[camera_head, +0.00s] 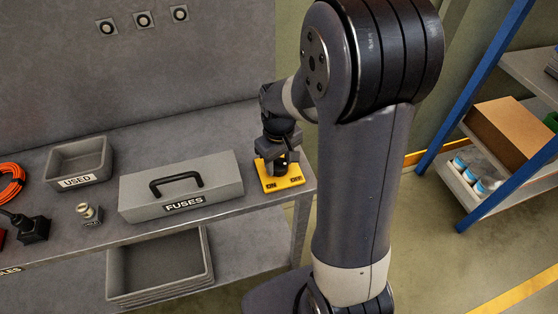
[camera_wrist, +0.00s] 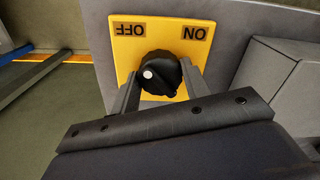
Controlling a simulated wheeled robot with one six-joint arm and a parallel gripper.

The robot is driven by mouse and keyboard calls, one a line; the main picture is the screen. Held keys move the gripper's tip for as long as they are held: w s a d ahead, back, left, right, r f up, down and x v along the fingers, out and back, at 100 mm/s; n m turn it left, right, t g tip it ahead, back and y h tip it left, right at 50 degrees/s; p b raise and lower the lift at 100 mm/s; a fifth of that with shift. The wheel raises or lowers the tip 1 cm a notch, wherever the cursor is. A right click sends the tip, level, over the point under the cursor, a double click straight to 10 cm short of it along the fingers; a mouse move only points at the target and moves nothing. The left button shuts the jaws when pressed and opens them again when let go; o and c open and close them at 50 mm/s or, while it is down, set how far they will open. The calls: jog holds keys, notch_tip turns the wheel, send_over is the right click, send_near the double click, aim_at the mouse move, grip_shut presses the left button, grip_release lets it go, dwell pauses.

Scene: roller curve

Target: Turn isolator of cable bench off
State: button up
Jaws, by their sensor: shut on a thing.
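The isolator is a yellow plate (camera_head: 283,184) at the right end of the bench (camera_head: 304,196), marked ON at left and OFF at right. In the wrist view the plate (camera_wrist: 126,55) appears upside down, with OFF at upper left and ON at upper right. Its round black knob (camera_wrist: 163,72) has a white dot on its left side, the side of the OFF label. My gripper (camera_wrist: 162,88) is shut on the knob, one finger on each side. In the head view my gripper (camera_head: 281,156) is over the plate and mostly hides the knob.
A grey FUSES box (camera_head: 215,180) with a black handle stands close left of the plate. Further left are a USED tray (camera_head: 80,160), a small metal fitting (camera_head: 89,213), a black plug (camera_head: 32,229) and an orange cable (camera_head: 12,180). A blue-framed shelf (camera_head: 487,120) stands at right.

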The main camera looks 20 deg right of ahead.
aim_at(279, 161)
jog(key=o, duration=1)
jog(key=shift+r, duration=0.1)
notch_tip(279, 161, up, 11)
jog(key=shift+f, duration=0.2)
notch_tip(279, 161, down, 11)
jog(key=shift+r, duration=0.1)
dwell(0.4)
